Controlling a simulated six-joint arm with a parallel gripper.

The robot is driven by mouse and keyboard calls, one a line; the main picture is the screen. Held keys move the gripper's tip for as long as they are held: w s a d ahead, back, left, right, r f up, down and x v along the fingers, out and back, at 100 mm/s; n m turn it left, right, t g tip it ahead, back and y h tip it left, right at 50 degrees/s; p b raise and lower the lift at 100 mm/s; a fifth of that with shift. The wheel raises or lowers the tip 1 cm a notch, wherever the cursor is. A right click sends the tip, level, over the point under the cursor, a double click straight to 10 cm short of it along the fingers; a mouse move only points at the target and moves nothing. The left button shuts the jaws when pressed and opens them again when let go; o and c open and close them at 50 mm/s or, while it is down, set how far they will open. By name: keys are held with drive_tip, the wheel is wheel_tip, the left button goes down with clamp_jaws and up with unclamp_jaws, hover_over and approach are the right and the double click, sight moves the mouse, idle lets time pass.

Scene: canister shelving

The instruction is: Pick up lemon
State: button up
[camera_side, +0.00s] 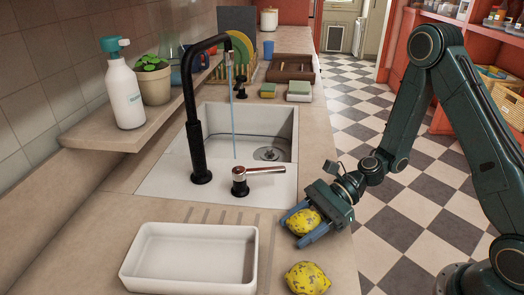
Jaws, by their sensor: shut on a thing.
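A yellow lemon with dark specks (303,222) sits between the blue fingers of my gripper (300,224), at the right edge of the counter in front of the sink. My gripper is shut on this lemon. I cannot tell whether the lemon touches the counter or is slightly above it. A second speckled yellow lemon (307,278) lies on the counter near the bottom of the view, apart from my gripper.
An empty white tray (128,270) stands on the counter left of the lemons. Behind are a sink (215,127) with running water, a black faucet (200,150) and a tap lever (240,182). A soap bottle (124,92) and potted plant (154,84) stand on a ledge.

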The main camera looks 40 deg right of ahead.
sight(301, 216)
drive_tip(key=shift+r, duration=0.15)
wheel_tip(301, 216, up, 20)
idle(0.8)
drive_tip(key=shift+f, duration=0.2)
idle(0.3)
drive_tip(key=w+d+f+m+t+h, duration=0.1)
drive_tip(key=w+d+f+m+t, duration=0.1)
drive_tip(key=w, duration=0.7)
drive_tip(key=w+d+f+m+t+h, duration=0.1)
drive_tip(key=w+d+f+m+t, duration=0.1)
drive_tip(key=w+d+t, duration=0.3)
drive_tip(key=w+d+f+m+t+h, duration=0.1)
drive_tip(key=w+t, duration=0.5)
drive_tip(key=w, duration=0.7)
drive_tip(key=d+f+m, duration=0.1)
drive_tip(key=d+f, duration=0.1)
drive_tip(key=d, duration=0.1)
drive_tip(key=shift+w+d+f+m, duration=0.15)
drive_tip(key=shift+w+d+m, duration=0.1)
drive_tip(key=shift+w+m, duration=0.15)
drive_tip(key=shift+w, duration=0.15)
drive_tip(key=w+f, duration=0.2)
drive_tip(key=w, duration=1.1)
drive_tip(key=shift+w+a+f, duration=0.3)
drive_tip(key=shift+a+f, duration=0.05)
drive_tip(key=shift+f, duration=0.05)
drive_tip(key=shift+d, duration=0.6)
